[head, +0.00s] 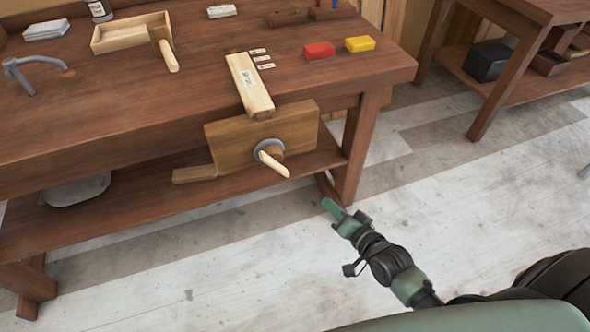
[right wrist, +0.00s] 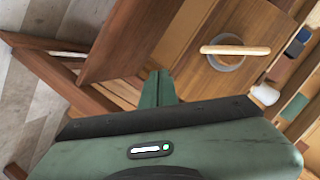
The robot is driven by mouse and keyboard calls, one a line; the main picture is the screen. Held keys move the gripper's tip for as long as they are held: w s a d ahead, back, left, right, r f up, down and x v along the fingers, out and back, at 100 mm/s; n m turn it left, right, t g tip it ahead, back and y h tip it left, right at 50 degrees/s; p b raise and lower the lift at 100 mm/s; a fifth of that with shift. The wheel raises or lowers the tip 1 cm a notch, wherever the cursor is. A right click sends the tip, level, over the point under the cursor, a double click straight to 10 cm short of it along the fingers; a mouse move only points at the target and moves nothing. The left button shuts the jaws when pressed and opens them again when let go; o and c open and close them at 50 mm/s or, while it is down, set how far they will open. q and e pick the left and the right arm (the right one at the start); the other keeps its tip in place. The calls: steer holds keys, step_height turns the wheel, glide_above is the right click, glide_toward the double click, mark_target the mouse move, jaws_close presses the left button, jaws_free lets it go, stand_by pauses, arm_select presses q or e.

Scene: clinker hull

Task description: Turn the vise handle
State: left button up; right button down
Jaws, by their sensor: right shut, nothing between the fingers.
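The vise handle (head: 273,162) is a pale wooden bar in a grey round collar (head: 268,149) on the front of the wooden vise jaw (head: 232,143). In the head view it slants down to the right. In the right wrist view the handle (right wrist: 235,50) lies across the collar, right of the fingers. My right gripper (head: 331,208) is in front of the bench, below and right of the handle and apart from it. Its green fingers are shut and empty; they also show in the right wrist view (right wrist: 158,82). My left gripper is not in view.
The workbench (head: 90,105) holds a mallet (head: 165,50), a labelled board (head: 248,85), a red block (head: 319,50) and a yellow block (head: 360,44). Its right leg (head: 355,150) stands near my gripper. A second table (head: 500,95) is at the right. The floor in front is clear.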

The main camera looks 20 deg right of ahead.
mark_target(273, 161)
step_height(273, 161, up, 9)
steer(key=w+a+m+t+y, duration=0.1)
steer(key=t, duration=0.1)
steer(key=w+a+f, duration=0.3)
steer(key=w+a, duration=0.3)
steer(key=w, duration=0.3)
steer(key=shift+w+f+p, duration=0.3)
steer(key=shift+w, duration=0.05)
steer(key=shift+s+a, duration=0.1)
